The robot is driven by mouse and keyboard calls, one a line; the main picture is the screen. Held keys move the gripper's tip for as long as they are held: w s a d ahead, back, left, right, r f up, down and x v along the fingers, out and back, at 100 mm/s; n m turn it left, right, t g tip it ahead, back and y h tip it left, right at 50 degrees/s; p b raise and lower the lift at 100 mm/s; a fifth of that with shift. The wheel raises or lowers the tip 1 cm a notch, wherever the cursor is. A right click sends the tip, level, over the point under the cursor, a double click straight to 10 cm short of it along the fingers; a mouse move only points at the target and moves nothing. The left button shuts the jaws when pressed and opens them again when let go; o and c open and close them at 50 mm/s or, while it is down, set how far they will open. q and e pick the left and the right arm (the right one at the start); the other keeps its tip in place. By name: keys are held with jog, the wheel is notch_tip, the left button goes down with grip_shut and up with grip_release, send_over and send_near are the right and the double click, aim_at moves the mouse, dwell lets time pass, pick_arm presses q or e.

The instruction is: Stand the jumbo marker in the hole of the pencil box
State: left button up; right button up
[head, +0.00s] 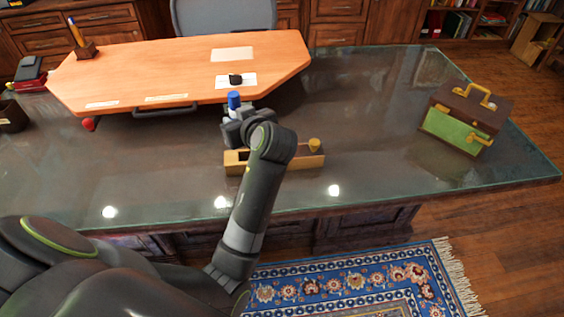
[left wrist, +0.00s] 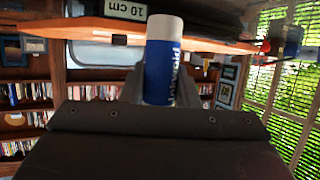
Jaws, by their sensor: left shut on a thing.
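The jumbo marker (head: 234,100) has a blue end pointing up in the head view and a white part below it. In the left wrist view the marker (left wrist: 163,65) shows blue with lettering and a white end. My left gripper (head: 236,122) is shut on it, with dark fingers on both sides. The marker looks about upright, near the far side of the pencil box. The pencil box (head: 308,161) is a long, low wooden box with a yellow knob at its right end. My left arm hides its middle, and I cannot make out the hole clearly. My right gripper is not in view.
The box stands on a dark glass-topped desk (head: 380,140). Behind it is a raised orange wooden board (head: 180,65) with labels and a small black thing. A green and brown case (head: 455,125) stands at the right. The glass between box and case is clear.

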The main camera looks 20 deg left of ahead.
pick_arm(q)
send_over(245, 151)
jog(key=s, duration=0.2)
jog(key=f, duration=0.4)
jog(key=d+f, duration=0.1)
jog(key=f, duration=0.1)
jog(key=shift+w, duration=0.1)
jog(key=shift+f, duration=2.05)
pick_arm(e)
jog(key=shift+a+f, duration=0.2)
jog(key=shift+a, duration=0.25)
pick_arm(q)
jog(key=shift+b, duration=0.35)
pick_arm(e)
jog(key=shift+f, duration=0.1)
pick_arm(q)
jog(key=shift+f, duration=0.25)
jog(key=o, duration=1)
jog(key=shift+r, duration=0.1)
jog(key=shift+c, duration=0.2)
jog(key=shift+r, duration=0.15)
